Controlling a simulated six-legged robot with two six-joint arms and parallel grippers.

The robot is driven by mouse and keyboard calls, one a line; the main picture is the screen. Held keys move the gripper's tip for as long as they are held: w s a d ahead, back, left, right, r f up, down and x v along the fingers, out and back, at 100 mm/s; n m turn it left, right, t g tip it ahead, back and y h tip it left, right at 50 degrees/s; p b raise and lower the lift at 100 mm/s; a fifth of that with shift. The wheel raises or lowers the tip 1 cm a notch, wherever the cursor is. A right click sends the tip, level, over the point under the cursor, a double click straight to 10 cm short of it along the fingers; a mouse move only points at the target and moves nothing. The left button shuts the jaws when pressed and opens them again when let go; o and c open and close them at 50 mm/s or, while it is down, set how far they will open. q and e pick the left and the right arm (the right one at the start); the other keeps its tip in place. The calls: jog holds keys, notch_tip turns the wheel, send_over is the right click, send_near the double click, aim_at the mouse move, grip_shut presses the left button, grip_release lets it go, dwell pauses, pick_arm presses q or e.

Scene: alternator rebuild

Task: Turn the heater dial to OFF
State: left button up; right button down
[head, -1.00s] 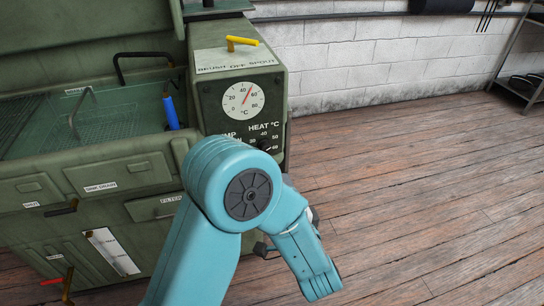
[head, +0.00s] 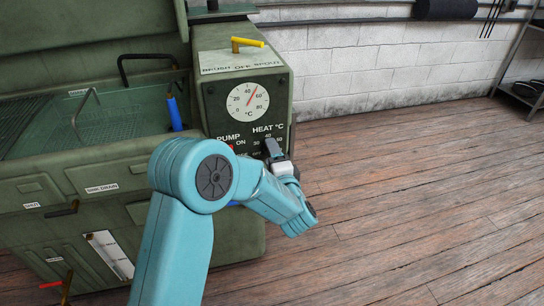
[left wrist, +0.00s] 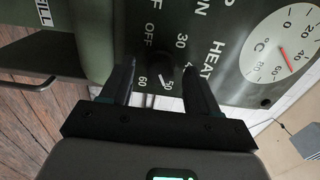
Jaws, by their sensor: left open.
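The heater dial (left wrist: 160,62) is a small dark round knob on the dark control panel, under the HEAT °C label. In the left wrist view its white mark appears to point near the 50. The OFF label (left wrist: 149,32) is on the panel beside it. My left gripper (left wrist: 159,70) is open, with one finger on each side of the dial; I cannot tell whether either finger touches it. My right gripper is not in view.
A round temperature gauge (head: 247,102) with a red needle sits above the dial. A yellow lever (head: 247,42) is on top of the cabinet. A blue-handled tool (head: 174,113) stands by the open sink at the left. The wooden floor (head: 420,180) to the right is clear.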

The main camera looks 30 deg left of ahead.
pick_arm(q)
jog(key=c, duration=1)
jog(key=shift+c, duration=0.2)
jog(key=shift+n+b, duration=10.75)
jog(key=shift+n, duration=7.15)
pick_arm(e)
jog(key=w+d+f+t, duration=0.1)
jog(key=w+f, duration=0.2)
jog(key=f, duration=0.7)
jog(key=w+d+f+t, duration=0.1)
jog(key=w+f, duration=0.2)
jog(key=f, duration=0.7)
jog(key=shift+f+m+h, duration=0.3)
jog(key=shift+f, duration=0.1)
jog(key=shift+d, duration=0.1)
